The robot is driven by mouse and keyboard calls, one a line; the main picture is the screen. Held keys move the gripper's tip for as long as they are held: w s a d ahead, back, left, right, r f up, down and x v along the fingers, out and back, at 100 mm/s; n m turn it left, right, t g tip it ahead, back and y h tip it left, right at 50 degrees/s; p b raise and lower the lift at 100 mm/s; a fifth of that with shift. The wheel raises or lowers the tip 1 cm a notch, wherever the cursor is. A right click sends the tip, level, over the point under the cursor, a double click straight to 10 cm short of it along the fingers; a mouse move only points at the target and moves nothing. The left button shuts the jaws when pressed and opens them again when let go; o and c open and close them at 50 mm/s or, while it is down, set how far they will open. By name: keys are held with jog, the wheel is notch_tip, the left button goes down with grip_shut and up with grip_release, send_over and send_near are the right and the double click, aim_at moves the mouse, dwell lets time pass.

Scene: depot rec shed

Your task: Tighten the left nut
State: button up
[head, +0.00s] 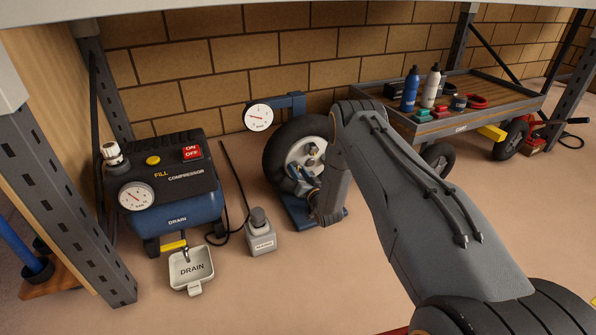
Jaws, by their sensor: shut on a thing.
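A wheel with a black tyre (284,143) and a pale rim (307,131) stands upright in a blue stand (297,208). Small metal nuts (312,149) show around its hub. My gripper (298,178) is at the lower left of the hub, against the wheel face. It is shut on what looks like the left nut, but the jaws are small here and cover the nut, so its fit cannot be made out. My forearm and wrist hide the right side of the wheel.
A blue compressor (179,207) with a drain tray (191,268) stands left. A grey bottle (261,232) is just left of the wheel stand. A gauge (259,117) is behind the wheel. A cart (460,122) with bottles stands right. Shelf posts flank the bay.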

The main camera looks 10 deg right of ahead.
jog(key=shift+f+m+p, duration=0.15)
jog(key=shift+m+p, duration=0.75)
jog(key=shift+m, duration=6.9)
jog(key=o, duration=1)
jog(key=shift+o, duration=0.2)
jog(key=shift+s, duration=0.1)
